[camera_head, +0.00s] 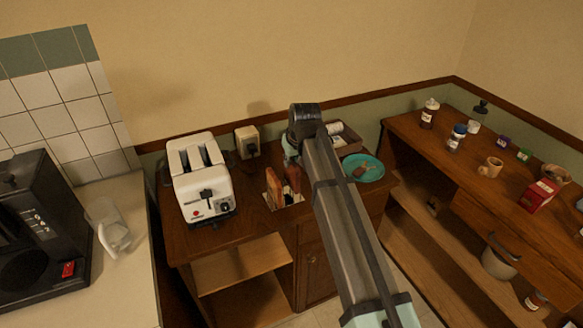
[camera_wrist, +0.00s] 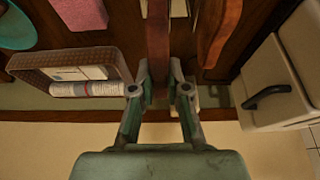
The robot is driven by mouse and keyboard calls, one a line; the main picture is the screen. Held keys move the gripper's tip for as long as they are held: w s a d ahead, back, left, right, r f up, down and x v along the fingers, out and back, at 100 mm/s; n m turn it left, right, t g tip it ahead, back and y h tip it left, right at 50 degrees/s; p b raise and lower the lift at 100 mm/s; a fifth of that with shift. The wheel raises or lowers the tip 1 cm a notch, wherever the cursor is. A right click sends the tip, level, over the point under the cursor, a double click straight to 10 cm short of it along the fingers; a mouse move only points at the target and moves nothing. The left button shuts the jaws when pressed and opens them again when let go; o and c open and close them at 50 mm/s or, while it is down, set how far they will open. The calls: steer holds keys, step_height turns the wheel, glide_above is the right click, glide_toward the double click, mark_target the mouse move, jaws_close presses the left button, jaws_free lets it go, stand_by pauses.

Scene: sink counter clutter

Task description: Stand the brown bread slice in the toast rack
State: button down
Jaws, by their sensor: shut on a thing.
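My gripper (camera_head: 291,160) is shut on a dark brown bread slice (camera_wrist: 158,38), seen nearly edge-on between the fingers in the wrist view (camera_wrist: 160,88). In the head view the held slice (camera_head: 294,178) is upright over or in the toast rack (camera_head: 291,203). A second, lighter orange-brown slice (camera_head: 273,187) stands just left of it; it also shows in the wrist view (camera_wrist: 218,34), apart from the held one. Only pale bits of the rack show. I cannot tell whether the held slice's lower edge is seated in a slot.
A white toaster (camera_head: 200,178) stands left, and a cream box (camera_head: 246,141) is behind by the wall. A basket (camera_wrist: 38,66) with a paper roll (camera_wrist: 88,90) and a teal plate (camera_head: 370,168) are to the right. My arm hides part of the counter.

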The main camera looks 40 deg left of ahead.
mark_target(291, 170)
steer(key=shift+f+p, duration=0.5)
steer(key=shift+f, duration=1.4)
steer(key=shift+f, duration=0.2)
steer(key=c, duration=1.2)
jaws_free()
steer(key=shift+o, duration=0.2)
steer(key=shift+r, duration=0.1)
